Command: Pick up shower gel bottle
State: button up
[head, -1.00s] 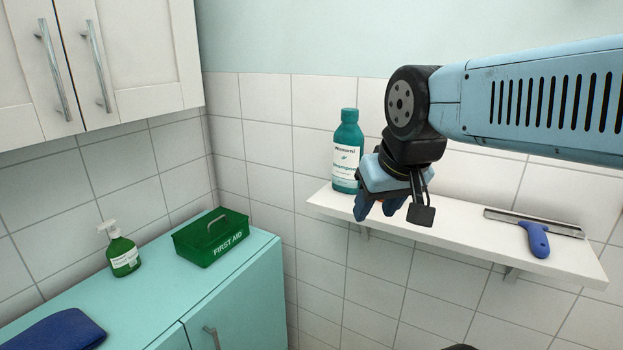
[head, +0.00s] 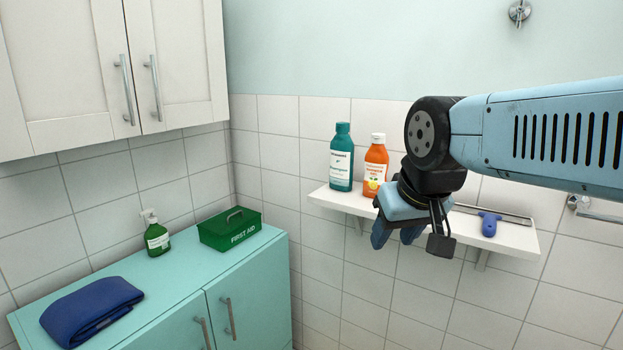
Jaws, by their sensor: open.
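An orange bottle (head: 374,168) with a white cap stands upright on the white wall shelf (head: 337,198). Its label is too small to read surely; it may be the shower gel bottle. A teal bottle (head: 341,160) stands just left of it, its label reading like shampoo. My gripper (head: 397,237) is open and empty, pointing down, in front of the shelf. In the picture it is below and to the right of the orange bottle and apart from it. My wrist hides part of the shelf's middle.
A squeegee with a blue handle (head: 489,223) lies at the shelf's right. On the teal cabinet (head: 180,275) at left stand a green pump bottle (head: 156,236), a first aid box (head: 230,229) and a folded blue towel (head: 92,309). A white wall cupboard (head: 95,70) hangs above.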

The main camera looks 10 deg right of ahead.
aim_at(376, 158)
jog(key=z, duration=0.2)
jog(key=i, duration=0.85)
jog(key=u, duration=0.2)
jog(key=k, duration=0.85)
jog(key=z, duration=0.25)
jog(key=i, duration=0.85)
jog(key=u, duration=0.6)
